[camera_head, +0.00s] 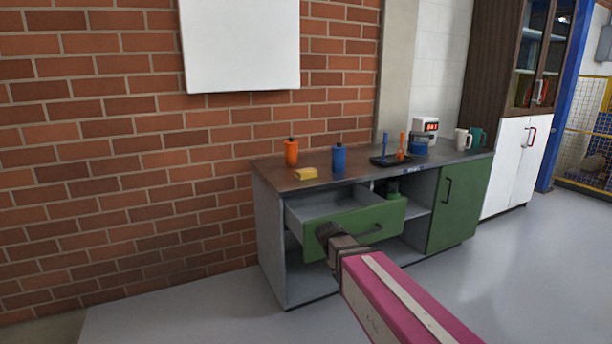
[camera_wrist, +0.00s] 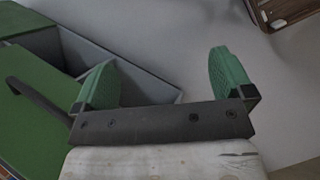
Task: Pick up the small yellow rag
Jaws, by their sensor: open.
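The small yellow rag (camera_head: 306,173) lies on the brown worktop of the cabinet, near its left front edge, between an orange bottle (camera_head: 291,152) and a blue bottle (camera_head: 338,160). My gripper (camera_wrist: 166,74) is open, with its two green-padded fingers wide apart and nothing between them. In the head view my gripper (camera_head: 327,232) shows at the front of the open drawer, lower than the rag and apart from it; its fingers are hard to make out there. The rag does not show in the wrist view.
The pulled-out drawer (camera_head: 366,224) with a green front juts out below the worktop (camera_head: 270,172). A dark tray (camera_head: 390,161) with tools, a blue container, a white device and mugs stand further right. The floor (camera_head: 190,310) in front is clear.

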